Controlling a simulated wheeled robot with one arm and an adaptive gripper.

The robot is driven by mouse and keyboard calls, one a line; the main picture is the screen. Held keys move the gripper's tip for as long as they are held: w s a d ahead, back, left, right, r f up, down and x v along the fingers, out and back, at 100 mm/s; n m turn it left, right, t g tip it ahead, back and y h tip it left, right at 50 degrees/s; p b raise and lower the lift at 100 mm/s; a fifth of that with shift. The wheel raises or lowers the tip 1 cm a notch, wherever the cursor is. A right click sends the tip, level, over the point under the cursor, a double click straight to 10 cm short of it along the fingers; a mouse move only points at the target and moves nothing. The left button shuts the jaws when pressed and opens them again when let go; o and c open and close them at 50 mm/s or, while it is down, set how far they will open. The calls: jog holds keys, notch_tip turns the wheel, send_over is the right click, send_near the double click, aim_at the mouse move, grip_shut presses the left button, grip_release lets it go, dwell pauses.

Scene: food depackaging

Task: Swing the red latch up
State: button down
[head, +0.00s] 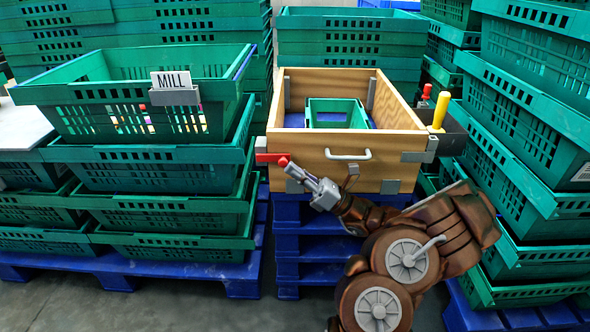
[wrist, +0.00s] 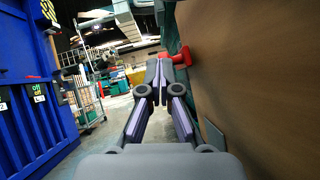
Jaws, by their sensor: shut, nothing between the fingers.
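The red latch (head: 268,157) sits at the front left corner of the wooden box (head: 318,143), its bar lying roughly level with a rounded red end toward the right. In the wrist view the red latch (wrist: 182,58) shows just right of my fingertips, against the box's wooden side. My gripper (head: 292,168) is shut and empty, its tips close by the latch's rounded end. In the wrist view my gripper (wrist: 158,66) has its fingertips together. I cannot tell whether the tips touch the latch.
The box has a white front handle (head: 348,155) and holds a green crate (head: 337,112). It stands on stacked blue pallets (head: 288,210). Stacked green crates (head: 165,155) flank it on the left and more crates (head: 530,140) on the right. A yellow-handled part (head: 439,110) is at its right corner.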

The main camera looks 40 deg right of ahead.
jog(key=shift+s+f, duration=0.1)
jog(key=shift+f, duration=0.3)
jog(key=v, duration=1.2)
jog(key=shift+a+f, duration=0.1)
